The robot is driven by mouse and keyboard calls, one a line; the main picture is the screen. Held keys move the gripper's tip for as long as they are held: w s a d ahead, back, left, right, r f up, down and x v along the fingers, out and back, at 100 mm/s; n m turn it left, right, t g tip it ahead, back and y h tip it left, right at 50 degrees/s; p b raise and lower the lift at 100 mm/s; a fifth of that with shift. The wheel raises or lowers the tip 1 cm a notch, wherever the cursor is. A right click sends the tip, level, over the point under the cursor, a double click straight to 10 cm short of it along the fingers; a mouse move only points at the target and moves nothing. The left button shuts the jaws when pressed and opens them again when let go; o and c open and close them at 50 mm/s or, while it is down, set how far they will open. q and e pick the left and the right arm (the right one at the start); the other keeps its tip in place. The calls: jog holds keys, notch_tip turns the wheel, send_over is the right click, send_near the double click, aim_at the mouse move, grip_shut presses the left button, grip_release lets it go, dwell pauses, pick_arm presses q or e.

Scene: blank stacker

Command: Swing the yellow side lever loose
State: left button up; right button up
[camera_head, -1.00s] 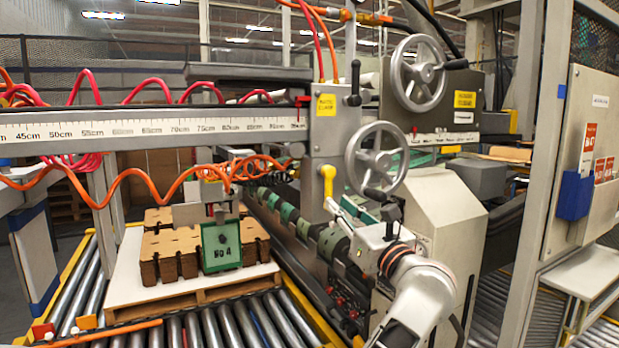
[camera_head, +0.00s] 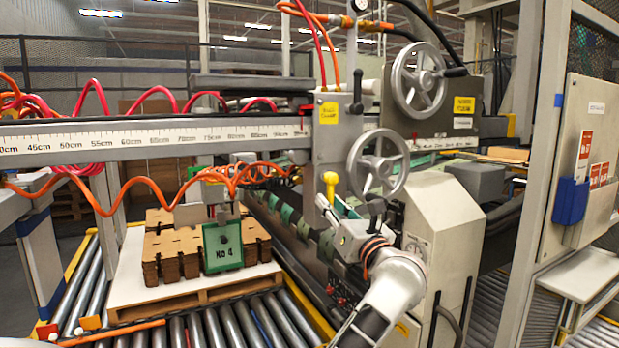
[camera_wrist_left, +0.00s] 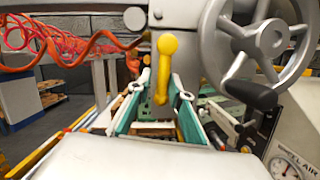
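The yellow side lever (camera_head: 331,187) hangs from the side of the grey upright block, its handle pointing down. In the left wrist view the lever (camera_wrist_left: 166,68) shows in the middle, with its round hub on top. My left gripper (camera_head: 331,208) is just below and in front of it. In the wrist view the left gripper (camera_wrist_left: 162,88) is open, its two teal-padded fingers one on each side of the lever handle with gaps visible. Whether the handle tip lies fully between the pads in depth is hard to tell. My right gripper is in neither view.
A spoked handwheel (camera_head: 378,163) with a black knob is close right of the lever. Orange coiled hose (camera_head: 130,190) hangs at left. A pallet (camera_head: 200,297) with brown stacked blanks and a green plate (camera_head: 222,246) stands on the rollers. A pressure gauge (camera_wrist_left: 284,168) is at lower right.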

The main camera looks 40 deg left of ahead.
pick_arm(q)
jog(key=shift+s+a+r+m+t+p, duration=0.15)
jog(key=shift+s+r+m+p, duration=0.15)
jog(key=shift+m+p, duration=0.4)
jog(key=shift+s+a+r+m+t+p, duration=0.15)
jog(key=shift+s+r+m+p, duration=0.1)
jog(key=shift+m+p, duration=0.45)
jog(key=shift+s+h+p, duration=0.1)
jog(key=shift+h+p, duration=0.2)
jog(key=shift+p, duration=0.1)
jog(key=shift+m, duration=0.4)
jog(key=s+a+r+m+t+h+p, duration=0.1)
jog(key=s+r+m+t+h+p, duration=0.2)
jog(key=m+p, duration=0.8)
jog(key=s+d+m+g+b, duration=0.1)
jog(key=s+d+m, duration=0.1)
jog(key=s+d, duration=0.3)
jog(key=shift+s+d+r+h+b, duration=0.25)
jog(key=shift+d+h+b, duration=0.1)
jog(key=shift+d, duration=0.7)
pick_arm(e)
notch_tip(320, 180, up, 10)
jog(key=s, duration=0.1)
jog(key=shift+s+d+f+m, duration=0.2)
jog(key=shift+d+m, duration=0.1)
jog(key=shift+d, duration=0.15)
